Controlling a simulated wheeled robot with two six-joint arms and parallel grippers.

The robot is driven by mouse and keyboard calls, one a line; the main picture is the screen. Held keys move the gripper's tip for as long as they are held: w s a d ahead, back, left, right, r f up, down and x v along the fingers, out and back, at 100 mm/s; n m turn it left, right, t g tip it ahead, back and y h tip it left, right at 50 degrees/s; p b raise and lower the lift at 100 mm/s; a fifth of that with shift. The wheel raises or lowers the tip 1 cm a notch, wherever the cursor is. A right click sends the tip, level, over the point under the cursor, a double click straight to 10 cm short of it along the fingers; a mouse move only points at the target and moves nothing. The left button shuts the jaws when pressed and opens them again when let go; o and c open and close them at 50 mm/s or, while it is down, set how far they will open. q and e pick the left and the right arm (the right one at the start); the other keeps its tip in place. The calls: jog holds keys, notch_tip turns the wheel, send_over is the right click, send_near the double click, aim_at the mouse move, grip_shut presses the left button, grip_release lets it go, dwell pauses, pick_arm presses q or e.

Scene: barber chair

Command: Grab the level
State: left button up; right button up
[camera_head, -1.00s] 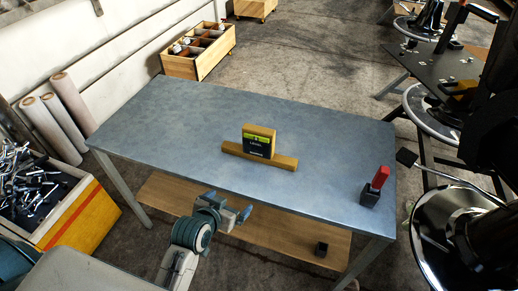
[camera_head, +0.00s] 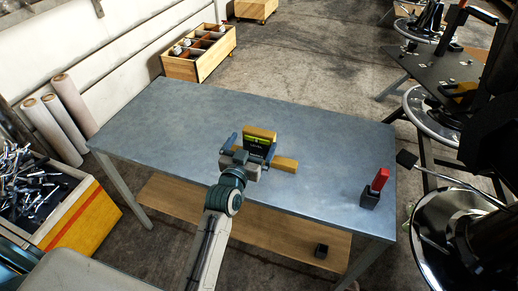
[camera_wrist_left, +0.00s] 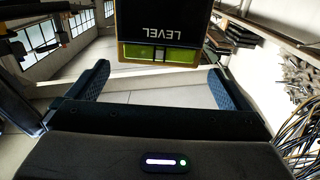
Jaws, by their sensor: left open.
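The level (camera_head: 259,141) is a small block with a black face, a yellow-green window and a wood-coloured top. It stands upright on a wooden bar-like base (camera_head: 285,163) on the grey-blue table. My left gripper (camera_head: 251,149) is open at the front of the level, its blue fingers near the level's left and right sides. In the left wrist view the level (camera_wrist_left: 162,28) shows its LEVEL lettering upside down, between and beyond the open fingers (camera_wrist_left: 158,86), with a gap on each side. The gripper hides part of the base. My right gripper is not in view.
The table (camera_head: 160,125) is clear around the level. A yellow crate of metal tools (camera_head: 78,208) is at left. Wooden boxes and barber chairs stand beyond and to the right.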

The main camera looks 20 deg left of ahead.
aim_at(261, 129)
pick_arm(q)
jog(key=w, duration=0.2)
jog(key=shift+w, duration=0.4)
jog(key=w, duration=0.2)
jog(key=w+p, duration=0.1)
jog(key=w, duration=0.1)
jog(key=shift+w+d+f, duration=0.1)
jog(key=shift+d, duration=0.1)
jog(key=shift+w+f, duration=0.1)
jog(key=shift+w, duration=0.3)
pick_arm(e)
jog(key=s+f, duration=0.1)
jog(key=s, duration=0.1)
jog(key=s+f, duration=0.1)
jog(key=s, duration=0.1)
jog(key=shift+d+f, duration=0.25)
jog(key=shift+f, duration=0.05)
pick_arm(q)
jog(key=shift+s, duration=0.1)
jog(key=c, duration=1.1)
jog(key=shift+c, duration=0.8)
